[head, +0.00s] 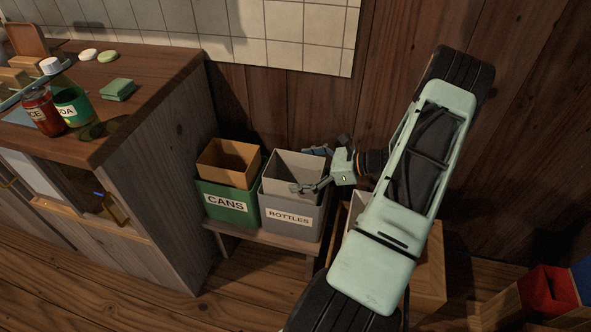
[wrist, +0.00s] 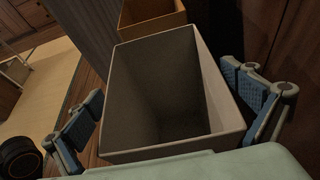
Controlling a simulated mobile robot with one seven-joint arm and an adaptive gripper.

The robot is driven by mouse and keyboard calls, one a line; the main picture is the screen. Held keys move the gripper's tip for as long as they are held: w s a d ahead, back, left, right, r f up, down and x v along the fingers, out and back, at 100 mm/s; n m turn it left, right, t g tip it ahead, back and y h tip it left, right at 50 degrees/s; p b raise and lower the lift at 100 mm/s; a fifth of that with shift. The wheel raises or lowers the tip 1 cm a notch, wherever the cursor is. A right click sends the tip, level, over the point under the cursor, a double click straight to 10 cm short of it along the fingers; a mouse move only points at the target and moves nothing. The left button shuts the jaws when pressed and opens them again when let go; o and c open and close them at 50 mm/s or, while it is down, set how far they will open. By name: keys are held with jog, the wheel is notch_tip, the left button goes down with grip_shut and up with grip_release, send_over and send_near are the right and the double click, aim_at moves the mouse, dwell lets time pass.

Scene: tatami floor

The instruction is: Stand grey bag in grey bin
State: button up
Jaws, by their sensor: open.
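The grey bag (head: 281,168) is a stiff, open-topped, box-like bag. It stands upright in the grey bin (head: 304,232) labelled BOTTLES, its upper part rising above the bin's rim. My gripper (head: 308,170) is open, with one finger at the bag's far side and one at its near side. In the wrist view the empty inside of the grey bag (wrist: 150,92) fills the middle. My gripper's fingers (wrist: 165,100) are spread on either side of it, apart from its walls as far as I can see. The grey bin cannot be made out there.
A green bin (head: 215,213) labelled CANS, holding a brown bag (head: 228,160), stands just left on the same low bench (head: 262,236). A wooden counter (head: 150,90) with jars and a sponge is further left. A wooden box (head: 430,270) is partly behind my arm. A plank wall is behind.

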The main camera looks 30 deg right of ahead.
jog(key=p+v, duration=0.2)
jog(key=v, duration=0.9)
jog(key=shift+w+a, duration=0.1)
jog(key=shift+a, duration=0.05)
